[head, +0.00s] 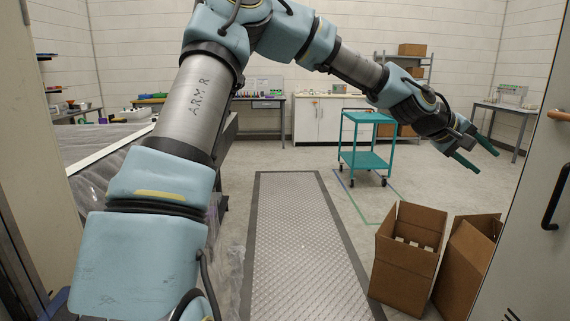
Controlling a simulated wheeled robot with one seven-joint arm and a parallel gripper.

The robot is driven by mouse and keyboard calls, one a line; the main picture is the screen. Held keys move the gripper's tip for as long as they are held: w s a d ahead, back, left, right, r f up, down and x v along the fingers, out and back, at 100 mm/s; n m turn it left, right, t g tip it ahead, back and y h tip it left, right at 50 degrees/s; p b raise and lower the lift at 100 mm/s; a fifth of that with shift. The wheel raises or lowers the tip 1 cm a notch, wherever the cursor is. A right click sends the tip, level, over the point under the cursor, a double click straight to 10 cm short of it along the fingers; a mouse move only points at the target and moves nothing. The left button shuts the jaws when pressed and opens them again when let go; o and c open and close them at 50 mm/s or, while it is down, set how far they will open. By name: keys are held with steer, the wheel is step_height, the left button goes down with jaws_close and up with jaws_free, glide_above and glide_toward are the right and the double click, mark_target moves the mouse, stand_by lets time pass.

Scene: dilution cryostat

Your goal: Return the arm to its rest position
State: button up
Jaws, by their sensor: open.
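My arm rises at the left of the head view, bends at the top and reaches out to the right. My gripper (473,151) hangs at its end on the right side, in mid-air. Its two teal fingers are apart and nothing shows between them. In the picture it is to the right of the teal cart and above the cardboard boxes, touching nothing that I can see. No cryostat can be made out for certain.
Two open cardboard boxes (407,262) stand on the floor at right. A teal cart (366,161) stands further back. A grey door (535,200) closes off the right edge. A plastic-covered bench (100,142) is at left. The metal floor strip (300,240) is clear.

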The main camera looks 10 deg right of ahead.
steer(key=w+a+f+t+y, duration=0.1)
steer(key=w+a+f+y, duration=0.1)
steer(key=a+f, duration=0.5)
steer(key=w+a+f+t+y, duration=0.1)
steer(key=w+a+f+y, duration=0.15)
steer(key=a, duration=0.85)
steer(key=w+a+f+y, duration=0.25)
steer(key=a+f, duration=0.25)
steer(key=a, duration=0.4)
steer(key=s+a+y, duration=0.2)
steer(key=s+a, duration=0.2)
steer(key=a, duration=1)
steer(key=s+a+f+n+y, duration=0.1)
steer(key=s+a, duration=0.4)
steer(key=a, duration=1)
steer(key=shift+n+y, duration=0.3)
steer(key=shift+y, duration=0.5)
steer(key=shift+a+r, duration=0.1)
steer(key=shift+a, duration=0.3)
